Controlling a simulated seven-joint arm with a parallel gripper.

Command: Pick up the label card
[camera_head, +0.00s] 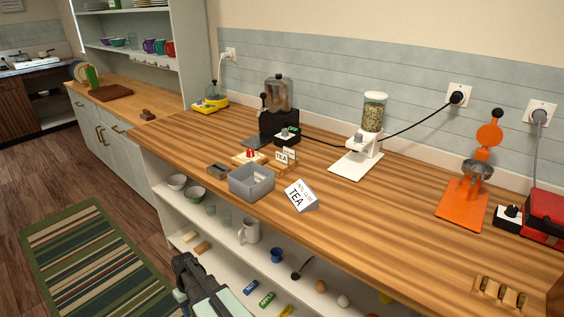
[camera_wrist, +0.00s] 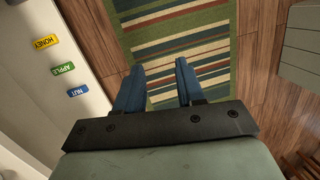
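A white card reading TEA (camera_head: 299,196) leans at a slant on the wooden counter, near its front edge. A smaller TEA sign (camera_head: 285,157) stands farther back on the counter. Colored label pieces lie on the low shelf: HONEY (camera_wrist: 45,42), APPLE (camera_wrist: 63,69) and NUT (camera_wrist: 78,90) at the left of the wrist view. They also show at the bottom of the head view as blue, green and yellow pieces. My gripper (camera_wrist: 156,80) is open and empty, its two blue fingers apart above the striped rug. In the head view it is low, in front of the shelves.
A grey bin (camera_head: 251,194) stands left of the TEA card. A white-based dispenser (camera_head: 350,164) and an orange stand (camera_head: 463,203) are on the counter. Below are a mug (camera_head: 249,231), bowls and eggs. The striped rug (camera_head: 84,258) covers open floor at left.

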